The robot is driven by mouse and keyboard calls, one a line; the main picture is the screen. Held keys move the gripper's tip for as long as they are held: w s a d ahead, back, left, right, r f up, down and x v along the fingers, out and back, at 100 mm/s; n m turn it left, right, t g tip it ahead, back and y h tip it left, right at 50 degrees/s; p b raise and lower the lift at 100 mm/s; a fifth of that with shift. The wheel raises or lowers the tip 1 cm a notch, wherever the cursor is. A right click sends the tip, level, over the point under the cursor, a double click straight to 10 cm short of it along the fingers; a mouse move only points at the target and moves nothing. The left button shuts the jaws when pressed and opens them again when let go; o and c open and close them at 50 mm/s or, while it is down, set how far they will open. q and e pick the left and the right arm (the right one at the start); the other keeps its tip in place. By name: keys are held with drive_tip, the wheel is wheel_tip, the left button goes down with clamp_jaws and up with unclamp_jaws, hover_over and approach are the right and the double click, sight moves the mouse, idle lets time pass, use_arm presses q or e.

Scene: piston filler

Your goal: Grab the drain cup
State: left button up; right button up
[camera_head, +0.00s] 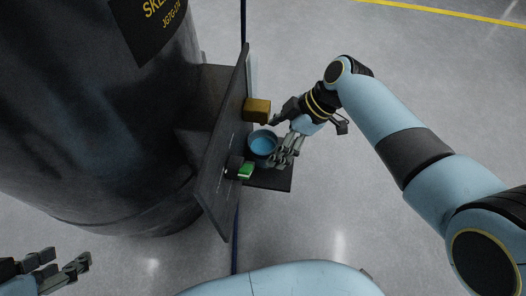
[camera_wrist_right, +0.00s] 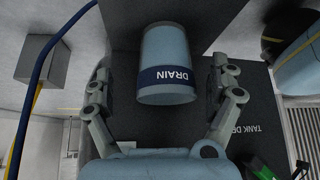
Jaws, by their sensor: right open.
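The drain cup (camera_head: 262,142) is a light blue cup standing on a small dark shelf. In the right wrist view the cup (camera_wrist_right: 166,48) shows a dark blue band reading DRAIN. My right gripper (camera_head: 284,144) is at the cup's right side in the head view. In the wrist view my right gripper (camera_wrist_right: 162,78) is open, with one finger on each side of the cup and a visible gap to each. My left gripper (camera_head: 62,268) is open and empty at the lower left of the head view, far from the cup.
The dark shelf (camera_head: 276,180) projects from an upright dark panel (camera_head: 222,150) beside a large black tank (camera_head: 90,120). A yellow-brown block (camera_head: 257,110) and a green-ended part (camera_head: 245,170) flank the cup. Open grey floor lies to the right.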

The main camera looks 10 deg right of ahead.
sight(266, 151)
drive_tip(key=shift+s+a+f+b, duration=0.1)
drive_tip(key=shift+a+f+b, duration=0.3)
drive_tip(key=shift+f+b, duration=0.15)
drive_tip(key=shift+s+a+f+b, duration=0.1)
drive_tip(key=shift+a+f+b, duration=0.25)
drive_tip(key=shift+f+b, duration=0.15)
drive_tip(key=shift+b+x, duration=0.5)
drive_tip(key=shift+x, duration=0.3)
drive_tip(key=shift+a+f+b, duration=0.3)
drive_tip(key=shift+a+f, duration=0.05)
drive_tip(key=shift+f, duration=0.05)
use_arm(q)
drive_tip(key=f+t, duration=0.4)
drive_tip(key=shift+s+d+t, duration=0.2)
drive_tip(key=shift+s+t, duration=0.2)
use_arm(e)
drive_tip(key=c, duration=1.4)
drive_tip(key=shift+o, duration=0.2)
drive_tip(key=shift+r, duration=0.1)
